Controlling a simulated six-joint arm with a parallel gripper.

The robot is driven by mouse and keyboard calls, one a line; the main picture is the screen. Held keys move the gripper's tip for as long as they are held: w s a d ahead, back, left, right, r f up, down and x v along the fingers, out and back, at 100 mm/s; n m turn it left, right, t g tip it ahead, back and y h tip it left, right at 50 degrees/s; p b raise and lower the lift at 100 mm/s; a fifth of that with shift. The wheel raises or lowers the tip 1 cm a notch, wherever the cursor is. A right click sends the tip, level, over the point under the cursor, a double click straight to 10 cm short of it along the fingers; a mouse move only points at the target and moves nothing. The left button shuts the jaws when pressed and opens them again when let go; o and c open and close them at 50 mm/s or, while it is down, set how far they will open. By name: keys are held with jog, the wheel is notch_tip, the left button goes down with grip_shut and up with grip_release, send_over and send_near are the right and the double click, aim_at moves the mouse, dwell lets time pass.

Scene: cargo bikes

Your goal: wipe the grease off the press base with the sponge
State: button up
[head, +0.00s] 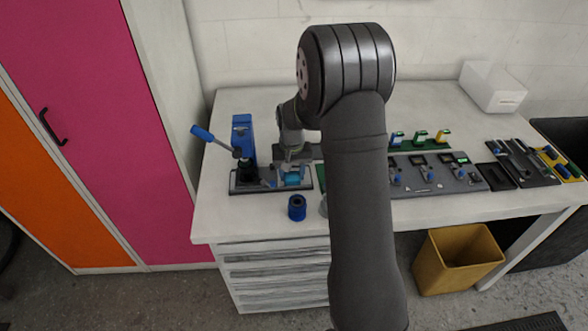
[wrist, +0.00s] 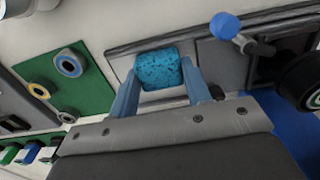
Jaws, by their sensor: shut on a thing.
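My gripper (wrist: 168,95) is shut on a blue sponge (wrist: 158,68), which sits between its two fingers in the wrist view. In the head view the sponge (head: 293,176) is low over the right part of the press base (head: 245,189), a flat dark-rimmed plate. I cannot tell whether the sponge touches the plate. The press, with a blue column (head: 242,135) and a blue-ended lever (head: 203,133), stands on the left part of the base. No grease can be made out; the sponge and gripper hide part of the plate.
A blue cylindrical part (head: 297,207) stands in front of the base near the table edge. A green mat (wrist: 68,78) with ring-shaped parts lies beside the base. A grey fixture board (head: 437,175) is to the right. A yellow bin (head: 455,260) stands on the floor.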

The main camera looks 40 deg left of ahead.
jog(key=shift+w+a, duration=0.35)
jog(key=shift+w, duration=0.1)
jog(key=shift+w+a, duration=0.2)
jog(key=shift+a, duration=0.05)
jog(key=shift+o, duration=0.2)
jog(key=shift+w+a+r, duration=0.1)
jog(key=shift+w+a, duration=0.2)
jog(key=shift+w+a+f, duration=0.2)
jog(key=shift+w+a, duration=0.05)
jog(key=shift+c, duration=0.2)
jog(key=shift+s+d, duration=1.25)
jog(key=shift+r, duration=4.25)
